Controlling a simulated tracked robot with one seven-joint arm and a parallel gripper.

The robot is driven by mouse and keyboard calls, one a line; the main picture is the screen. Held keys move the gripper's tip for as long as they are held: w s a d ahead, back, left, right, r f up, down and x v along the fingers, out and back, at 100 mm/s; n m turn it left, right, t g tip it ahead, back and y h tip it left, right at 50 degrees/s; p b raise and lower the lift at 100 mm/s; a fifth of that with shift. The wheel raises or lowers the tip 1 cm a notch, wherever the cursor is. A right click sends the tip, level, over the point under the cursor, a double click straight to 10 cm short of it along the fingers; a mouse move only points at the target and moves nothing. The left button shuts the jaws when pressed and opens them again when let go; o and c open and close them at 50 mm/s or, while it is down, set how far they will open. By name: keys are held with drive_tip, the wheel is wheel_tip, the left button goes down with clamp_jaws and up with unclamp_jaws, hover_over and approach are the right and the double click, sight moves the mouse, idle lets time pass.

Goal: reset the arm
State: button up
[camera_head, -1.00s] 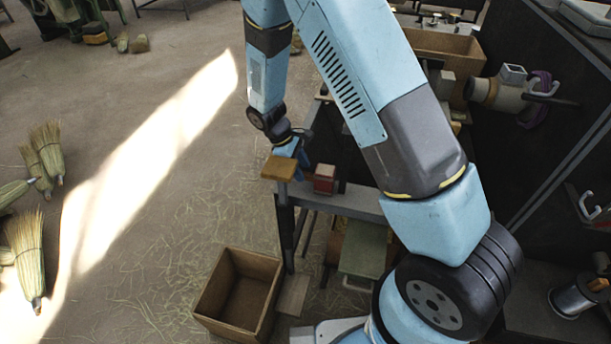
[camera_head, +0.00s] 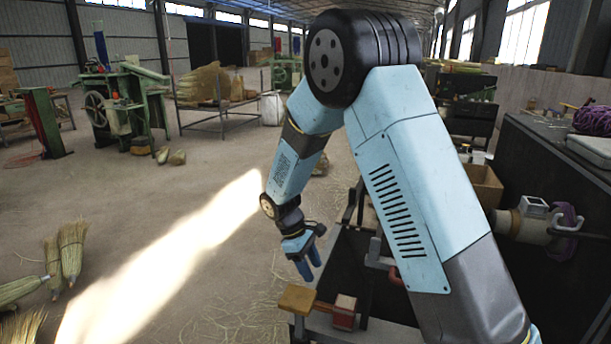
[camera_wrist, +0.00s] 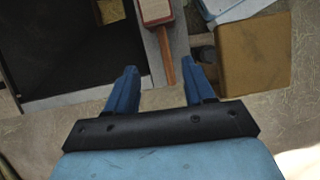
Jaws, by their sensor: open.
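My arm runs up from the lower right of the head view, bends at a dark elbow joint, and reaches down to my gripper (camera_head: 306,262). My gripper has blue fingers and hangs above the narrow workbench. In the wrist view my gripper (camera_wrist: 158,85) is open, its two blue fingers apart with nothing held between them. Beyond the fingertips, a red-sided block with a pale top (camera_wrist: 156,10) and a brown strip lie on the grey bench edge. A tan wooden block (camera_wrist: 253,52) is to the right of the fingers.
The bench carries the tan block (camera_head: 297,299) and the red block (camera_head: 344,311). A machine with a pale roller (camera_head: 530,222) stands at the right. Brooms (camera_head: 72,248) lie at the left. Green machinery (camera_head: 125,105) stands farther back. The floor between is open.

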drive_tip(key=s+d+r+m+t+y, duration=0.1)
drive_tip(key=s+d+r+m+y, duration=0.15)
drive_tip(key=d+r, duration=0.6)
drive_tip(key=s+d+r+m+t+y, duration=0.15)
drive_tip(key=s+d+r+m, duration=0.3)
drive_tip(key=r, duration=0.75)
drive_tip(key=s+d+r+m+t, duration=0.2)
drive_tip(key=s+d+r+m, duration=0.1)
drive_tip(key=s, duration=0.5)
drive_tip(key=s+d+r+m+t, duration=0.2)
drive_tip(key=s+d+r, duration=0.4)
drive_tip(key=s, duration=0.3)
drive_tip(key=shift+r+m+t+y, duration=0.3)
drive_tip(key=shift+m+t, duration=0.05)
drive_tip(key=shift+m, duration=0.35)
